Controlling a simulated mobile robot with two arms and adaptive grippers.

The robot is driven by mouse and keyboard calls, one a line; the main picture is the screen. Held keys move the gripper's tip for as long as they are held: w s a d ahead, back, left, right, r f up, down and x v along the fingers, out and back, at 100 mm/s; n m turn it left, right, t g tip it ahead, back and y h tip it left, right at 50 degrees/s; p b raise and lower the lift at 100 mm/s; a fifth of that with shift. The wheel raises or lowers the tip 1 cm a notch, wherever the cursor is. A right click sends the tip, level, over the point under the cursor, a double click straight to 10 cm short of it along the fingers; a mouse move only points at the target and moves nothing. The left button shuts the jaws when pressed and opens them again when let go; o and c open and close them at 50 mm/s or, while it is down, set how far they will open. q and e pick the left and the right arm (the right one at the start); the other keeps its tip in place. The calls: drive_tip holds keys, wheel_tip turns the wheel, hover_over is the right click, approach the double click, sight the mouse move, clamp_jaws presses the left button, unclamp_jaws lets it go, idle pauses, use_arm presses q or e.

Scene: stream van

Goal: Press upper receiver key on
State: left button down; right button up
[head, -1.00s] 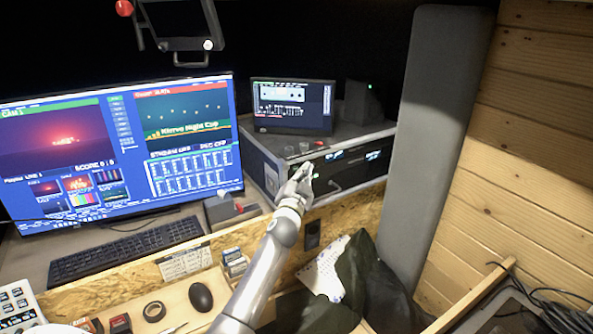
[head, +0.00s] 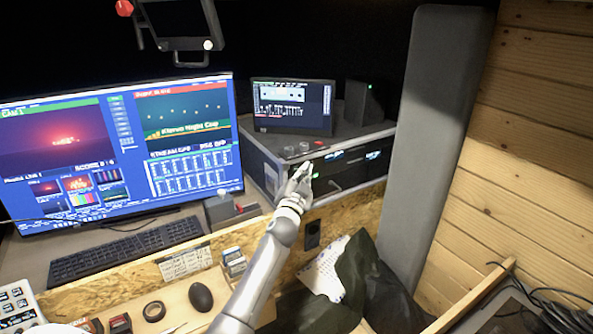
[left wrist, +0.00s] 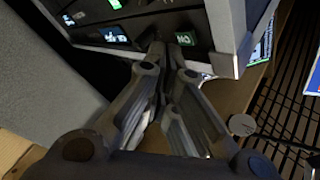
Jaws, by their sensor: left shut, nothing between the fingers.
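The rack case (head: 345,172) stands right of the large monitor, with a dark front panel holding lit displays (head: 372,155) and a small green light (head: 315,176). My left gripper (head: 307,167) is shut and empty, its tips at the left part of that panel. In the left wrist view the gripper (left wrist: 168,50) points at the panel, with a green-lit square (left wrist: 185,39) close beside the tips and bluish displays (left wrist: 111,34) on the other side. The fingers hide part of the panel. I cannot tell whether the tips touch a key, or which key is the upper receiver's.
A small screen (head: 292,106) and a dark box (head: 363,103) stand on the case. The large monitor (head: 120,150) and keyboard (head: 125,248) are at left. A grey padded panel (head: 432,150) rises close on the right. A wooden ledge (head: 340,215) runs below the case.

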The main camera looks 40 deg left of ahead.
use_arm(q)
drive_tip(key=shift+w+a, duration=0.1)
drive_tip(key=shift+a, duration=0.25)
drive_tip(key=shift+w+a, duration=0.1)
drive_tip(key=shift+a, duration=0.15)
idle(0.4)
drive_tip(key=shift+s+d, duration=0.3)
drive_tip(key=shift+d, duration=0.4)
drive_tip(key=s+d, duration=0.2)
drive_tip(key=d, duration=0.3)
drive_tip(key=shift+s+d, duration=0.15)
drive_tip(key=shift+d, duration=0.15)
idle(1.2)
